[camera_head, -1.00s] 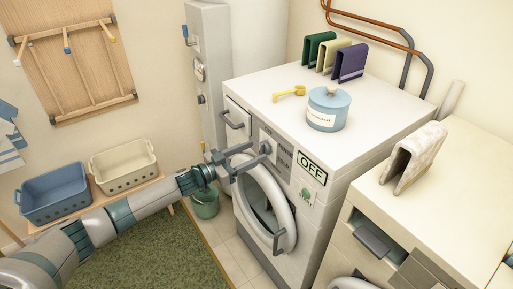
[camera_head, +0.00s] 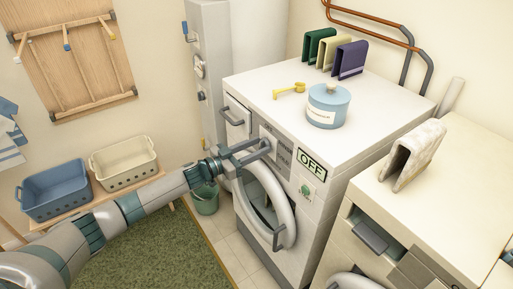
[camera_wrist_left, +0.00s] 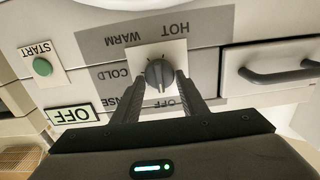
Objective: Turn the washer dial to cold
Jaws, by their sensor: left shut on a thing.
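The washer (camera_head: 330,105) is white, with its control panel facing the left arm. In the left wrist view its dark round dial (camera_wrist_left: 158,72) sits on a white plate. The labels around it appear upside down: HOT, WARM, COLD and a partly hidden one ending in NSE. I cannot tell clearly which label the dial points to. My left gripper (camera_wrist_left: 160,84) is shut on the dial, one finger on each side. In the head view the left gripper (camera_head: 264,148) reaches the panel from the left, and its fingers largely cover the dial. My right gripper is not in view.
The washer has an OFF display (camera_head: 311,164), a green START button (camera_wrist_left: 42,67), a drawer handle (camera_wrist_left: 275,73) and a round door (camera_head: 268,210). A blue canister (camera_head: 328,106) and yellow scoop (camera_head: 289,90) are on top. A second machine (camera_head: 455,190) stands at right.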

